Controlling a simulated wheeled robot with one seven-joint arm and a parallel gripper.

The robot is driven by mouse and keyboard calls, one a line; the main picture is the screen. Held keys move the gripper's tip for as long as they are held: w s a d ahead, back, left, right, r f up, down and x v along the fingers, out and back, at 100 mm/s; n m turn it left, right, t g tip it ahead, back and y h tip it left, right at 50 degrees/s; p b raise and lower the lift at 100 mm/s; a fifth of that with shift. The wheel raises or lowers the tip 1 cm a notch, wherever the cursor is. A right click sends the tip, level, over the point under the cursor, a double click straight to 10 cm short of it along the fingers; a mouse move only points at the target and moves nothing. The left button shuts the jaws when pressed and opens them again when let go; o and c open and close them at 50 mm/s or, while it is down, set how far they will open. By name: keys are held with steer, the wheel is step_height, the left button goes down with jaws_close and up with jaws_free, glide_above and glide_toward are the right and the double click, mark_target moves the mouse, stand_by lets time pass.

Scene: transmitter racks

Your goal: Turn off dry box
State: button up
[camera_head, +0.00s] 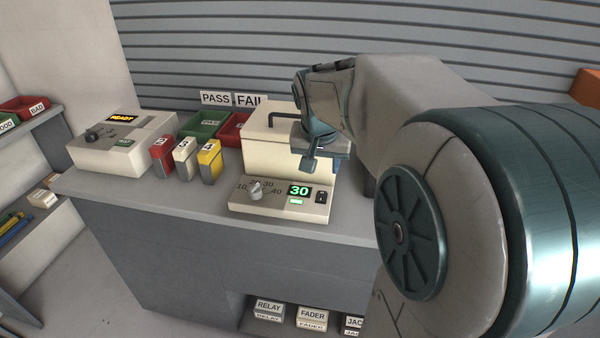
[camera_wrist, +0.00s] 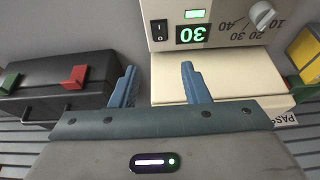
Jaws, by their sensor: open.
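The dry box (camera_head: 285,150) is a cream box with a dark handle on its lid, on the grey bench. Its front control panel (camera_head: 277,209) has a dial (camera_head: 255,190), a green display (camera_head: 299,191) reading 30, a small lit green lamp (camera_head: 296,201) and a black rocker switch (camera_head: 320,197). In the wrist view the rocker switch (camera_wrist: 160,29) shows clearly beside the lit display (camera_wrist: 193,34). My gripper (camera_head: 311,163) is above the box's front right part, fingers pointing down and apart. In the wrist view my gripper (camera_wrist: 158,72) is open and empty, with the switch beyond its fingertips.
A second device (camera_head: 122,145) reading READY stands at the left. Red, white and yellow modules (camera_head: 184,158) stand between it and the dry box. Green (camera_head: 207,124) and red bins with PASS and FAIL signs are behind. A black case (camera_wrist: 60,85) lies beside the box.

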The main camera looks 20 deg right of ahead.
mark_target(322, 192)
steer(key=x, duration=1.1)
steer(key=shift+f, duration=0.1)
